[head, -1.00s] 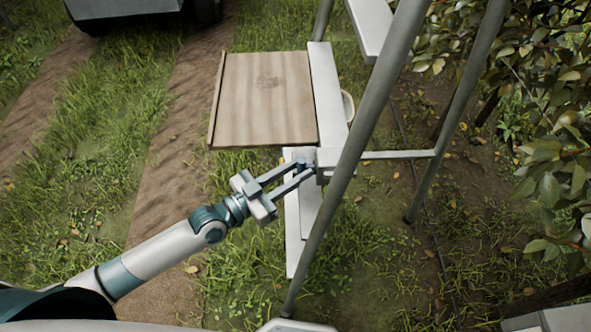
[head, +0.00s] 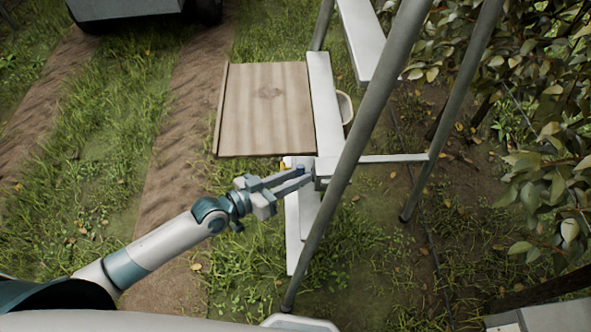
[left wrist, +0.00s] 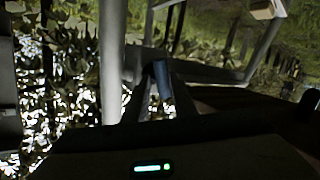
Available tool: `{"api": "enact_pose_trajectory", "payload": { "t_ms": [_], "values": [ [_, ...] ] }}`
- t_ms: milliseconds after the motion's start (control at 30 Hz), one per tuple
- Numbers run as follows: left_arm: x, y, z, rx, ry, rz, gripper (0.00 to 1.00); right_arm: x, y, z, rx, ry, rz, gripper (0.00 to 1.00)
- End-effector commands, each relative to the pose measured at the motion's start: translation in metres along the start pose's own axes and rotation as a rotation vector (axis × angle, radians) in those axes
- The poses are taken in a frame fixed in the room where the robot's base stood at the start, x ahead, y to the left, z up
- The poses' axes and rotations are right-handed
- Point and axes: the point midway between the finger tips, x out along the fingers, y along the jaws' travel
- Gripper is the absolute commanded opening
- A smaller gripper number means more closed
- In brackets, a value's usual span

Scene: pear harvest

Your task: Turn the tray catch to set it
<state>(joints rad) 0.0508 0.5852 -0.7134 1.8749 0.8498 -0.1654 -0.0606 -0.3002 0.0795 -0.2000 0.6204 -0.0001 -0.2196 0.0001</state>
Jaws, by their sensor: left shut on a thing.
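The tray (head: 240,115) is a flat wooden board with a raised left edge, level beside the ladder. The tray catch (head: 301,168) shows as a small blue piece by the ladder's near rail, just below the tray's near right corner. My left gripper (head: 305,174) reaches in from the left and is shut on it. In the left wrist view the catch (left wrist: 163,82) is a blue bar between the dark fingertips (left wrist: 158,92); its base is partly hidden. My right gripper is not in view.
The ladder's grey leg (head: 368,130) slants close to the right of the catch, and a thin crossbar (head: 385,158) runs behind it. White steps (head: 325,100) border the tray. Leafy branches (head: 545,150) fill the right side. Grass and a dirt track lie open at left.

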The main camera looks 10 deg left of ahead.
Motion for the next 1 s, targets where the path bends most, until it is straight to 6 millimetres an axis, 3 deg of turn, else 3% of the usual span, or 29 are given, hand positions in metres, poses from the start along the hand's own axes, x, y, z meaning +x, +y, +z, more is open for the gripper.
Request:
{"api": "enact_pose_trajectory", "payload": {
  "t_ms": [33,100,400,1000],
  "values": [
    [-0.001,0.000,-0.009,-0.034,-0.024,-0.003,0.01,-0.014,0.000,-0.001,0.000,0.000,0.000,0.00],
    [-0.001,-0.001,-0.009,-0.090,-0.061,-0.003,0.01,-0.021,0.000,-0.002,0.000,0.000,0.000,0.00],
    [0.001,-0.004,-0.010,-0.326,-0.219,-0.004,0.01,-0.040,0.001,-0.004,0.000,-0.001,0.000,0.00],
    [0.006,-0.011,-0.011,-0.792,-0.528,-0.004,0.01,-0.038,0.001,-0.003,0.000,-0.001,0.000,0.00]
  ]
}}
